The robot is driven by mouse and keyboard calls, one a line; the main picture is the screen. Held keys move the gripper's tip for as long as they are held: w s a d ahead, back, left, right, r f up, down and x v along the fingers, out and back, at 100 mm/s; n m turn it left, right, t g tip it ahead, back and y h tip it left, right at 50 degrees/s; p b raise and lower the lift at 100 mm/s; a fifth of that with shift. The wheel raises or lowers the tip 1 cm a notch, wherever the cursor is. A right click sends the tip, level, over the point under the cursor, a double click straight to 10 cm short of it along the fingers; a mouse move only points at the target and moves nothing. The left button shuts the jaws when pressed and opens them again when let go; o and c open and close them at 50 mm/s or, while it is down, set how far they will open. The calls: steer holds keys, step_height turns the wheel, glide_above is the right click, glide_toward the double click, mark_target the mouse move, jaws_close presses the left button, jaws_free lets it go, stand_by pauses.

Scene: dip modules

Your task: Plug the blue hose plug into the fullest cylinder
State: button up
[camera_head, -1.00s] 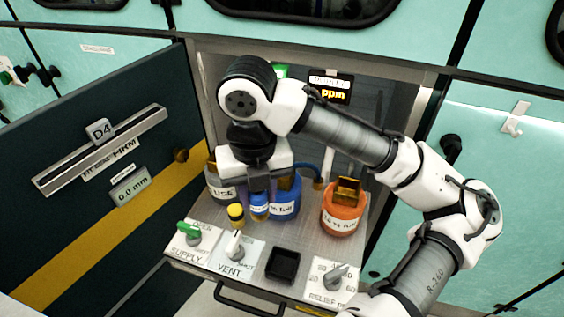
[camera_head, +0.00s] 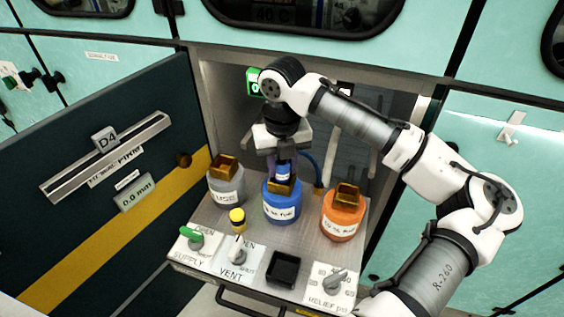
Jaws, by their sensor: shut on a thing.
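My gripper (camera_head: 282,158) points down over the blue cylinder (camera_head: 282,206), shut on the blue hose plug (camera_head: 283,172). The plug is directly above or at the brass-coloured socket on top of that cylinder; I cannot tell whether it is seated. A blue hose (camera_head: 312,164) shows behind the gripper to the right. A grey cylinder (camera_head: 225,187) stands to the left and an orange cylinder (camera_head: 341,219) to the right, each with an open brass-coloured socket on top. How full each cylinder is cannot be read here.
In front of the cylinders are a yellow-capped plug (camera_head: 237,215), a green supply handle (camera_head: 194,240), a vent knob (camera_head: 236,249), a black square recess (camera_head: 283,268) and a relief knob (camera_head: 333,283). A dark open door (camera_head: 90,225) stands at left. A green display (camera_head: 254,82) is behind.

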mark_target(282, 163)
steer(key=shift+f, duration=0.2)
steer(key=o, duration=1)
steer(key=shift+o, duration=0.2)
step_height(282, 163, up, 8)
